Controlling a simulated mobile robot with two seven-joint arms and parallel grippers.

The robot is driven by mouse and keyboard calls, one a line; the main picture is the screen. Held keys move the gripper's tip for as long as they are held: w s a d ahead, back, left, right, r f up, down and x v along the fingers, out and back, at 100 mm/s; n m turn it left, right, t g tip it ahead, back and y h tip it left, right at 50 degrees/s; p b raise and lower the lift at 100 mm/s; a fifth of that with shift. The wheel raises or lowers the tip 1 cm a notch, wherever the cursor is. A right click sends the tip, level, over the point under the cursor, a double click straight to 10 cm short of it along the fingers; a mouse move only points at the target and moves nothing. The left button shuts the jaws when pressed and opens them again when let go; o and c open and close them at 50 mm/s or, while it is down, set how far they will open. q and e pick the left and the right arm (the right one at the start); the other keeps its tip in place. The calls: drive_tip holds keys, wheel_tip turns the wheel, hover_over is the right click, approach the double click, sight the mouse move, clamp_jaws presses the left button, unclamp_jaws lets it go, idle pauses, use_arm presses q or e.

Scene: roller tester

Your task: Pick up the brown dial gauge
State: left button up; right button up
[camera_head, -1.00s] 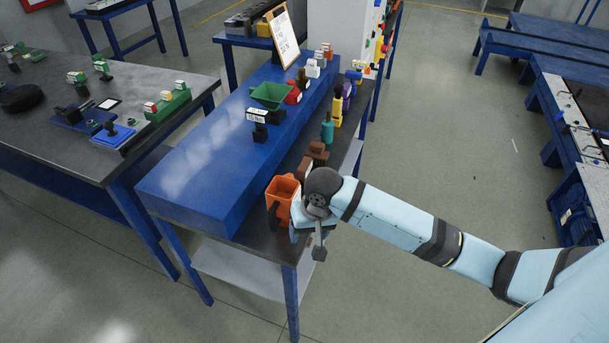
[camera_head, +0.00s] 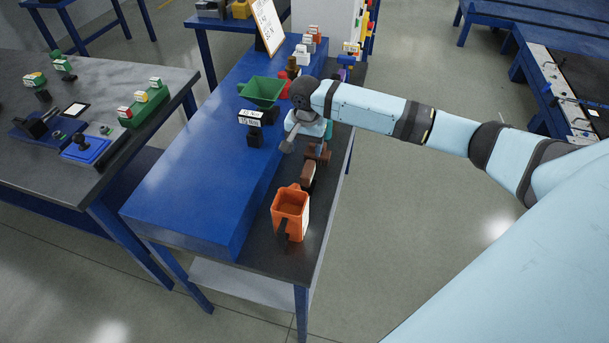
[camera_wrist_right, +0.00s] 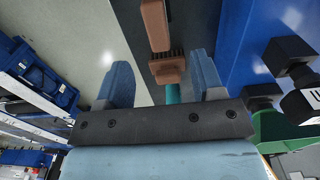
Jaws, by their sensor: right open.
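The brown dial gauge (camera_head: 317,152) stands on the dark strip of bench in front of the blue raised block. A second brown part (camera_head: 307,178) sits just nearer; I cannot tell whether they are one piece. In the right wrist view, a brown piece with a ribbed end (camera_wrist_right: 167,70) shows between and beyond the open blue fingers, with no contact visible. My right gripper (camera_head: 305,128) is just beyond the brown parts in the head view; it also shows in the right wrist view (camera_wrist_right: 162,82), open and empty. My left gripper is out of view.
An orange bin (camera_head: 290,212) stands nearer on the strip. A teal item (camera_wrist_right: 172,94) is close behind the ribbed brown piece. A green tray (camera_head: 262,91) and a black labelled block (camera_head: 252,128) sit on the blue raised block (camera_head: 190,185), whose near part is bare.

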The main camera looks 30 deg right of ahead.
sight(308, 168)
wheel_tip(308, 168, down, 4)
drive_tip(key=shift+s+f, duration=0.15)
drive_tip(key=shift+f, duration=0.1)
drive_tip(key=shift+d+f, duration=0.2)
drive_tip(key=shift+f, duration=1.3)
drive_tip(key=shift+d+f, duration=0.15)
drive_tip(key=shift+f, duration=1.35)
drive_tip(key=shift+r, duration=0.1)
clamp_jaws()
